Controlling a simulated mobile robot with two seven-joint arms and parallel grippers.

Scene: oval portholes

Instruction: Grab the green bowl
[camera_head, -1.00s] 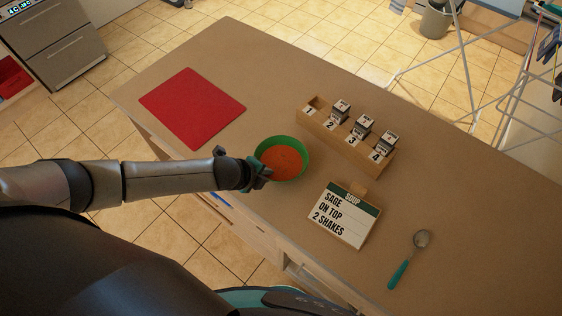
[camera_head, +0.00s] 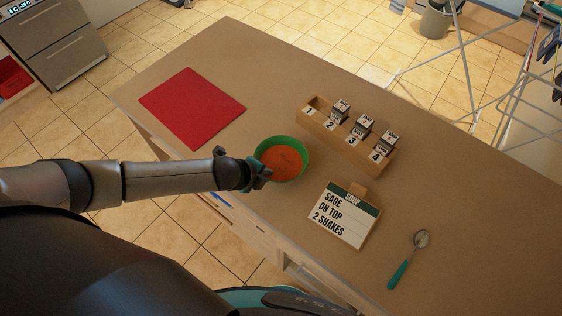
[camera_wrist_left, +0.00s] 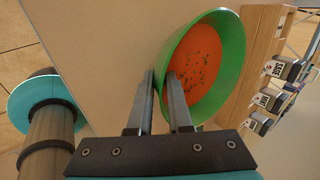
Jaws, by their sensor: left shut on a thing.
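The green bowl (camera_head: 302,149) holds orange soup with dark green flecks and stands on the brown counter. It also shows in the left wrist view (camera_wrist_left: 230,75). My left gripper (camera_head: 262,170) is at the bowl's near left rim. In the left wrist view its two fingers (camera_wrist_left: 161,88) straddle the bowl's wall, one outside and one inside over the soup, and it is shut on the rim. The bowl looks upright. My right gripper is not in view.
A red mat (camera_head: 192,107) lies to the left. A wooden rack (camera_head: 347,138) with numbered slots and several shakers stands behind the bowl. A soup sign (camera_head: 343,214) is to its right, and a teal-handled spoon (camera_head: 399,273) lies near the front edge.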

